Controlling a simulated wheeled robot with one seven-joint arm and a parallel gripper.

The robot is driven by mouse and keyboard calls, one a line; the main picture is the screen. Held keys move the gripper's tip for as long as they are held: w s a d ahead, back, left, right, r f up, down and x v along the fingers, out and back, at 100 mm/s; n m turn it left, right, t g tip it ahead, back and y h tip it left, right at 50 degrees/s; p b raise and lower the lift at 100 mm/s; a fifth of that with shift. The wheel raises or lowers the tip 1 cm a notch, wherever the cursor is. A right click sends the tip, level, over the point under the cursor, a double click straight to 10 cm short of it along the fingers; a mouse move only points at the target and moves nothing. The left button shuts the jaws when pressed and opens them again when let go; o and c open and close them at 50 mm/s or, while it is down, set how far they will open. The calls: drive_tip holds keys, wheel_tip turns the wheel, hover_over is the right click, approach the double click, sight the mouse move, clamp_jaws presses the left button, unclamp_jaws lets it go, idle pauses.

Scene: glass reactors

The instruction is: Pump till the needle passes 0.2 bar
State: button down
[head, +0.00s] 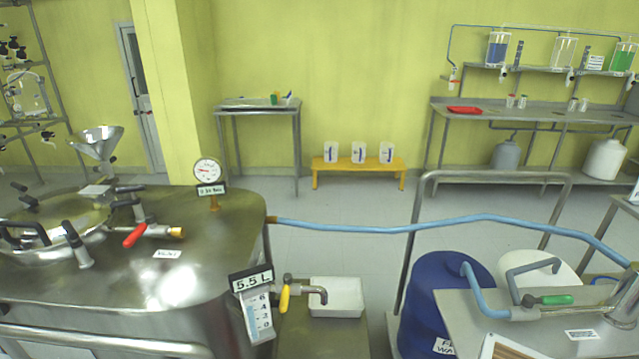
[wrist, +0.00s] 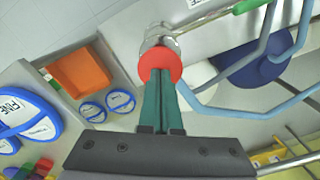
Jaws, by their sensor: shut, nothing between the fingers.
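The pressure gauge (head: 208,170) is a round white dial on a brass stem, with a black label below, on the steel reactor (head: 190,270) in the head view. It has a red needle, but its reading is too small to tell. In the wrist view, my gripper (wrist: 161,74) has green fingers shut together with nothing between them. The fingertips overlap a red disc (wrist: 160,62) at the end of a steel cylinder (wrist: 157,36), which looks like the pump. I cannot tell whether they touch it. My gripper does not show in the head view.
A blue hose (head: 420,226) runs from the reactor to the steel fitting with a green lever (head: 557,299). A blue drum (head: 430,300) stands below. In the wrist view, an orange tray (wrist: 83,72) and several blue-rimmed round items (wrist: 120,100) lie at left.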

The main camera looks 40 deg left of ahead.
wheel_tip(320, 180, up, 8)
drive_tip(key=shift+f, duration=0.2)
idle(0.6)
drive_tip(key=shift+r, duration=3)
drive_tip(key=s+a+r+m+t, duration=0.1)
drive_tip(key=s+a+r+t, duration=0.15)
drive_tip(key=s+r, duration=0.55)
drive_tip(key=s+a+r+m+t, duration=0.1)
drive_tip(key=s+a+r, duration=0.4)
drive_tip(key=r, duration=0.4)
drive_tip(key=s+a+r+m+t+y, duration=0.1)
drive_tip(key=s+r+t, duration=0.1)
drive_tip(key=s, duration=0.9)
drive_tip(key=s+a+r+m+t+y, duration=0.1)
drive_tip(key=s+a+m, duration=0.1)
drive_tip(key=s, duration=1)
drive_tip(key=shift+s+a+r+t, duration=0.25)
drive_tip(key=shift+a+r+t, duration=0.05)
drive_tip(key=shift+r+t, duration=0.1)
